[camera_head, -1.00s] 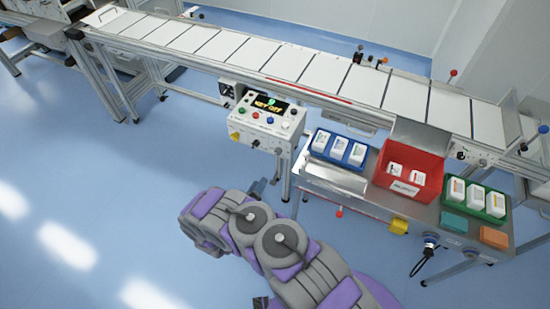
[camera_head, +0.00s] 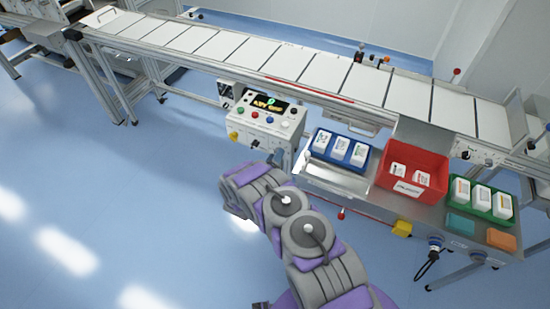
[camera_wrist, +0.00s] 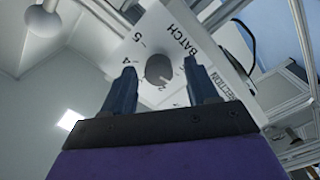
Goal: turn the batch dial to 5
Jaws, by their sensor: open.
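The batch dial (camera_wrist: 159,70) is a round dark grey knob on a white panel face (camera_wrist: 205,42) in the wrist view. The word BATCH and the numbers 5, 4 and 2 show around it, tilted in the picture; its pointer is too unclear to read. My gripper (camera_wrist: 158,67) is open, with one dark finger on each side of the dial in the picture. Whether the fingers touch it I cannot tell. In the head view the control box (camera_head: 262,133) stands in front of the conveyor, and the end of my arm is close to its lower front.
The box top has a lit display (camera_head: 270,104) and several coloured buttons. Right of it, a metal bench (camera_head: 375,199) carries a blue bin (camera_head: 325,156), a red bin (camera_head: 428,184) and a green bin (camera_head: 507,213). The conveyor (camera_head: 262,58) runs behind. Floor at left is clear.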

